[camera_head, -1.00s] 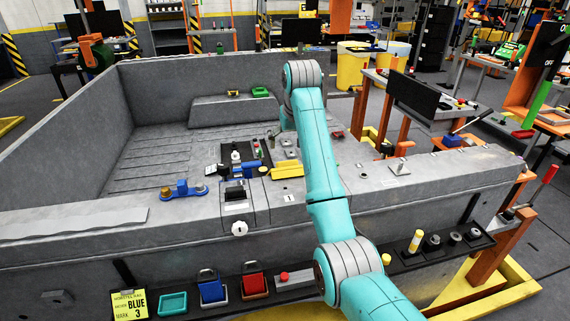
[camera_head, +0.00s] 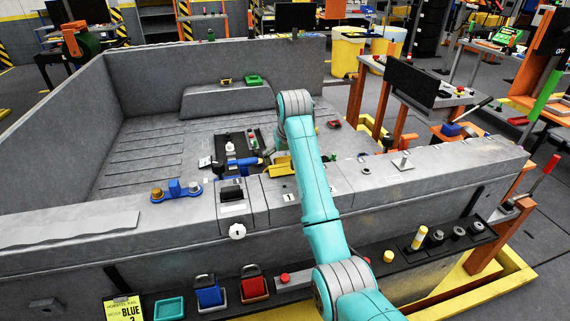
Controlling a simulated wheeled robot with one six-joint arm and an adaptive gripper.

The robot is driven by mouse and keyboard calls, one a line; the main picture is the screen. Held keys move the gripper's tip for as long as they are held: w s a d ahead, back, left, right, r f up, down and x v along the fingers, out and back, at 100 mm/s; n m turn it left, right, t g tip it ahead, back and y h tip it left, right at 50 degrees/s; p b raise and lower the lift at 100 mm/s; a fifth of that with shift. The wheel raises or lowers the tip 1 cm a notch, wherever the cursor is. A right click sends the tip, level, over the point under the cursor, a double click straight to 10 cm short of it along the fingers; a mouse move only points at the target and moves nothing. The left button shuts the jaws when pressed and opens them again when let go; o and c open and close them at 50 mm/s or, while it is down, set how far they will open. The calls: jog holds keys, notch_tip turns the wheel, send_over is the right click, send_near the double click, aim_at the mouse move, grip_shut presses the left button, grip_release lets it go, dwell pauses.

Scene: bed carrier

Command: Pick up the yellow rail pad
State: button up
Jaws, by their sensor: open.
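A yellow block (camera_head: 279,167), which looks like the rail pad, lies on the grey bed carrier's (camera_head: 150,232) near ledge, just left of my teal arm. The arm hides its right part. My gripper (camera_head: 268,154) is at the end of the arm, near the far left side of the yellow block. It is small and mostly hidden behind my wrist and arm. Its jaws are open. I cannot tell whether it touches the block.
A blue tool-like part (camera_head: 243,161) and a dark tray (camera_head: 240,140) with small parts lie just left. A blue bracket with round ends (camera_head: 176,189) sits farther left. A raised grey step (camera_head: 230,98) is behind. The bed's left floor is clear.

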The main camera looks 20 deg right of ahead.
jog(key=shift+r, duration=0.1)
jog(key=c, duration=1.4)
